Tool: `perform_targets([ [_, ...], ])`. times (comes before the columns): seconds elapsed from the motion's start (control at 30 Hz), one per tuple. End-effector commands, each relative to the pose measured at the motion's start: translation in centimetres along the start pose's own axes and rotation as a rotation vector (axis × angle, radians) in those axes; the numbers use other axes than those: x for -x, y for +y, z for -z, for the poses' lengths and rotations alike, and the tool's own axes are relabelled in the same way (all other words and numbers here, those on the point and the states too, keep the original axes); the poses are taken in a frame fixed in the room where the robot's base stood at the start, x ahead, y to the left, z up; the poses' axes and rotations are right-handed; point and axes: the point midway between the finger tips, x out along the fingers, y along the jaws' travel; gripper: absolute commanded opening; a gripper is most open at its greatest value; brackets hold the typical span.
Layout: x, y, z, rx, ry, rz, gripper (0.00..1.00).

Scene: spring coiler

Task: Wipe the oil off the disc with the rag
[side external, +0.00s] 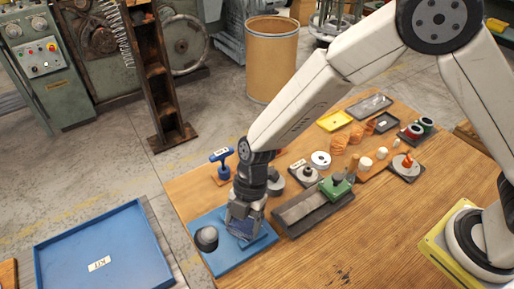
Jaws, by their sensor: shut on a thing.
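My gripper (244,228) points down, low over a blue board (222,262) at the front left of the wooden table. It is shut on a bluish, folded-looking piece that seems to be the rag (240,234); the jaws hide much of it. A dark grey rounded piece (207,237) sits on the board just left of the gripper. Which piece is the oily disc is not clear. A white disc with a dark centre (320,159) lies further back, apart from the gripper. No oil can be made out at this size.
A blue stand (221,156) rises behind my gripper. A dark tray (311,209) with a green block (335,187) lies to its right. Several small parts and trays fill the table's back. The table's front right is clear. A blue KIT tray (105,262) stands left of the table.

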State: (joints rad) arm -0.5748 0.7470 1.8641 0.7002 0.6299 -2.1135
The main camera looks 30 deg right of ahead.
Motion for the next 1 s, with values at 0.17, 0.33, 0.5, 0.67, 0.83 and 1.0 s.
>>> perform_targets([
  [0.17,0.0,0.1,0.1,0.0,0.0,0.0,0.21],
  [0.33,0.1,0.0,-0.1,-0.001,0.0,-0.001,0.21],
  [0.5,0.2,-0.3,-0.5,-0.003,0.0,-0.002,0.21],
  [0.67,0.4,-0.6,-1.0,-0.001,0.0,-0.002,0.21],
  [0.83,0.5,-0.9,-1.3,-0.002,0.0,-0.001,0.21],
  [1.0,0.5,-0.9,-1.4,-0.001,0.0,-0.001,0.21],
])
